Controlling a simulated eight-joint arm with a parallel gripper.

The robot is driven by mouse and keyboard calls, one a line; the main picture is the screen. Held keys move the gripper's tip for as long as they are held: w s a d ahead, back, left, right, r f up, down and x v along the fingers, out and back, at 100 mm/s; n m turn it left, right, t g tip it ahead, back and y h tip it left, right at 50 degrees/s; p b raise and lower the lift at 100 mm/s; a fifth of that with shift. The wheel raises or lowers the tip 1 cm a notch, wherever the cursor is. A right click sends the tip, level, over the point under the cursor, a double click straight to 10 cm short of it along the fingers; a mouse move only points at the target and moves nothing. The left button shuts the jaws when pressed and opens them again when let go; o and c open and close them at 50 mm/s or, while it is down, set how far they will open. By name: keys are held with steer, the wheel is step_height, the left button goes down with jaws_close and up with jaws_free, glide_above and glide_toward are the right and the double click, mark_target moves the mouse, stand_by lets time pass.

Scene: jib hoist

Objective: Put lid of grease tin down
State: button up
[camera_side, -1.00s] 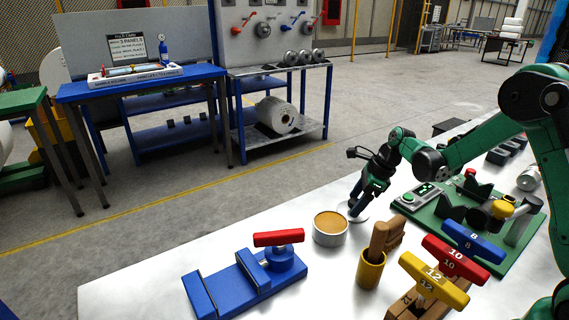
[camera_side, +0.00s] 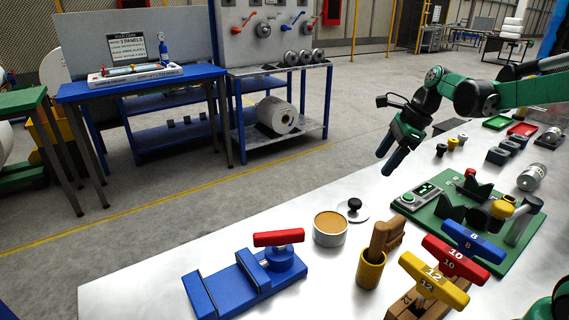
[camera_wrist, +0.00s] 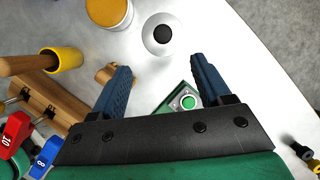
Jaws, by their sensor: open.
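The lid (camera_side: 352,209) is a flat silver disc with a black knob. It lies on the metal table just right of the open grease tin (camera_side: 330,229), which shows tan grease inside. The lid also shows in the wrist view (camera_wrist: 162,37), with the tin (camera_wrist: 108,12) at its left. My gripper (camera_side: 388,164) is open and empty, raised above the table, up and to the right of the lid. In the wrist view my two blue fingers (camera_wrist: 163,80) are spread wide with nothing between them, and the lid is beyond their tips.
A yellow cup (camera_side: 370,268) with a wooden-handled tool stands in front of the lid. A blue vise (camera_side: 245,285) with a red handle is at the front left. A green board (camera_side: 470,212) with fixtures lies to the right, and T-handled tools (camera_side: 440,275) stand in front.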

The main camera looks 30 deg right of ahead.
steer(key=s+a+n+t+h, duration=0.1)
steer(key=s+a+n, duration=0.3)
steer(key=n, duration=0.9)
steer(key=s+a+n+t+h, duration=0.2)
steer(key=s+a+n+t, duration=0.1)
steer(key=a+n, duration=0.6)
steer(key=s+r+n, duration=0.1)
steer(key=n, duration=0.2)
steer(key=shift+s+a+n, duration=0.15)
steer(key=shift+s+n, duration=0.15)
steer(key=shift+n, duration=0.1)
steer(key=shift+o, duration=0.2)
steer(key=o, duration=0.3)
steer(key=shift+o, duration=0.5)
steer(key=a+r+m+g+h, duration=0.1)
steer(key=a+r+m+g, duration=0.3)
steer(key=a+r+m, duration=0.2)
steer(key=r+m, duration=0.1)
steer(key=m, duration=0.1)
steer(key=shift+w+r+m+g, duration=0.15)
steer(key=shift+r+m+g, duration=0.05)
steer(key=shift+m+g, duration=0.1)
steer(key=s+a+r+m+g+h, duration=0.25)
steer(key=a+r+m, duration=0.25)
steer(key=r+m, duration=0.3)
steer(key=d+f+m+h, duration=0.1)
steer(key=d+f, duration=0.3)
steer(key=f, duration=0.6)
steer(key=shift+w, duration=0.15)
